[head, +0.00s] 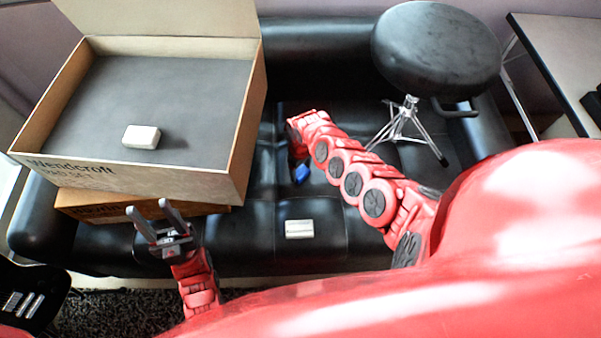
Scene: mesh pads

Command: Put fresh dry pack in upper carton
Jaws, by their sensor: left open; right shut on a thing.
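The upper carton (225,183) is a large open box with printed lettering and a dark bottom, resting on a lower carton (95,207). A white pack (141,136) lies inside it on the dark bottom. A second pale pack (299,229) lies on the black sofa seat, right of the cartons. My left gripper (150,208) is open and empty in front of the lower carton. My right gripper (298,160) points down over the seat, mostly hidden by its own wrist. A small blue thing (302,174) shows at its tip. I cannot tell which pack is fresh or dry.
The black sofa (330,261) carries the cartons. A round black stool (436,50) with chrome legs stands at the back right, and a table (565,60) is beyond it. A black case or chair part (30,300) is at the lower left. The carton's raised flap stands at its back.

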